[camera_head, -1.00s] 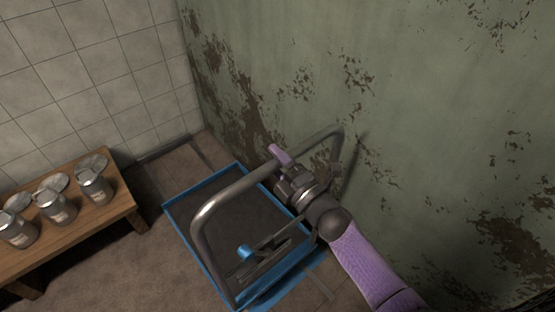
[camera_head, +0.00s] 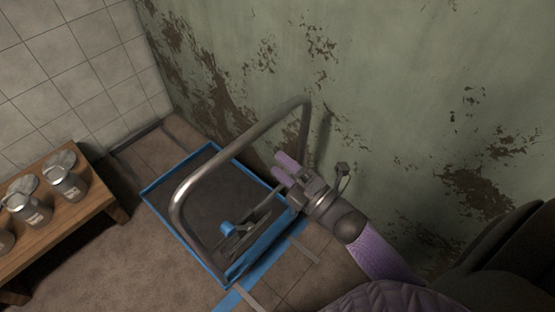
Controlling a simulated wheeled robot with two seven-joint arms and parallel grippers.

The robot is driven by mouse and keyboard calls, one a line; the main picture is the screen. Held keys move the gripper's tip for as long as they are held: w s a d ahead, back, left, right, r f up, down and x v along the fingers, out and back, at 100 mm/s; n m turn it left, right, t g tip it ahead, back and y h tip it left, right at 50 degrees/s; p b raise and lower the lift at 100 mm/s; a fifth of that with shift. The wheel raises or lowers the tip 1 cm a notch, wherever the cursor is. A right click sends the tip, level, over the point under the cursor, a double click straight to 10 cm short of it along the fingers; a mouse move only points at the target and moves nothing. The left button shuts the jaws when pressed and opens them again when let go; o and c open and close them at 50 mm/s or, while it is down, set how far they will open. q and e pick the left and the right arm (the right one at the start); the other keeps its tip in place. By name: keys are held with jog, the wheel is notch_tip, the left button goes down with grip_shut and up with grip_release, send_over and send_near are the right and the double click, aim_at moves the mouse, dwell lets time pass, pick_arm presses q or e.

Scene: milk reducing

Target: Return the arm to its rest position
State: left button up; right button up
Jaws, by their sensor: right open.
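My right gripper (camera_head: 281,168) is in the middle of the view, with two purple fingers pointing up and left. It is open and I see nothing between its fingers. It is close to the grey metal handle frame (camera_head: 192,183) of a blue-edged platform cart (camera_head: 170,224); I cannot tell whether it touches the frame. My right arm (camera_head: 378,255) comes in from the lower right. My left gripper is not in view.
Several metal cans (camera_head: 68,184) stand on a wooden bench (camera_head: 62,231) at the left. A peeling green wall (camera_head: 400,90) rises close behind the cart and my right arm. Brown floor (camera_head: 110,280) is clear between bench and cart.

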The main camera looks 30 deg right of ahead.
jog(key=s+d+f+m+g+h, duration=0.1)
jog(key=s+f+m+g+h, duration=0.35)
jog(key=f, duration=0.85)
jog(key=s+d+f+m+g+h, duration=0.1)
jog(key=s+f+m+g+h, duration=0.1)
jog(key=s+f+m+g, duration=0.9)
jog(key=s+f, duration=0.3)
jog(key=s, duration=0.6)
jog(key=s+f+m+g+h, duration=0.1)
jog(key=s+f+m+g, duration=0.2)
jog(key=s+f, duration=0.3)
jog(key=s+m, duration=0.1)
jog(key=s, duration=0.4)
jog(key=shift+s+a+f+g, duration=0.2)
jog(key=shift+s+a+g, duration=0.05)
jog(key=shift+s+g, duration=0.1)
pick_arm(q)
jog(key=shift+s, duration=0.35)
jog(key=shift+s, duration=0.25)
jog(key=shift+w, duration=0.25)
